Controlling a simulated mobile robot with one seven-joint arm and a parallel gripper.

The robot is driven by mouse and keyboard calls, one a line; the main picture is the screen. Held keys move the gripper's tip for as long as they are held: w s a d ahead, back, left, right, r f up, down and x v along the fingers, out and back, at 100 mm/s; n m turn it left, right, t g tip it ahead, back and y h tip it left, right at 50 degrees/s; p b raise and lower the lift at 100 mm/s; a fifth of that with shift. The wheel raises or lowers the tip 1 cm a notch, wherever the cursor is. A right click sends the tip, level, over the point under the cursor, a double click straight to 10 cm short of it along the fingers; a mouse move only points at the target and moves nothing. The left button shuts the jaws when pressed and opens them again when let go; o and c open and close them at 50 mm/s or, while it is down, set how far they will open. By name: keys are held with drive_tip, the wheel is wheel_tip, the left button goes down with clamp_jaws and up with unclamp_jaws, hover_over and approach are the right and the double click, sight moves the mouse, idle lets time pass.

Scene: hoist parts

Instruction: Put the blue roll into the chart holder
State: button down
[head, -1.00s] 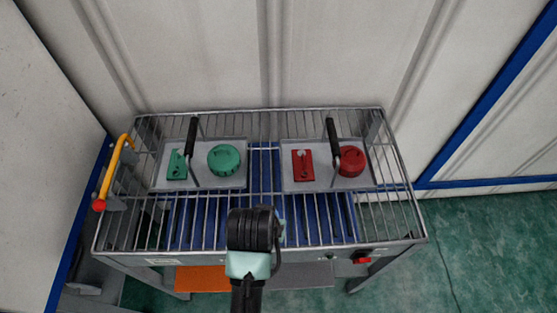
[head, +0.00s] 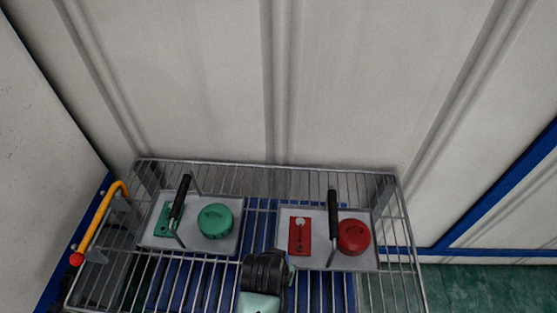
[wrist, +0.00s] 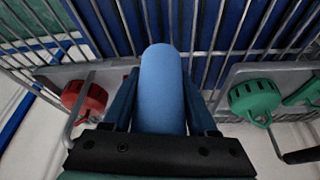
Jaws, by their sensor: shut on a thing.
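The blue roll (wrist: 161,85) fills the middle of the wrist view, held lengthwise between the two dark fingers of my gripper (wrist: 161,100). My gripper is shut on it. The roll's rounded far end sticks out past the fingers, over the bars of a wire rack. In the head view my arm reaches over the front of the rack, and its black joint hides the gripper and the roll. I cannot make out a chart holder in either view.
The wire rack (head: 185,163) has blue slats below its bars. It bears two grey trays: one with a green round part (head: 215,221) and green plate, one with a red round part (head: 353,237) and red plate. Black-handled hooks cross both trays. A yellow bar (head: 98,225) stands left. Walls rise behind.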

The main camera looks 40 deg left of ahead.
drive_tip(key=shift+f, duration=1.75)
drive_tip(key=shift+w+f, duration=0.1)
drive_tip(key=shift+c, duration=1)
unclamp_jaws()
drive_tip(key=v, duration=1.2)
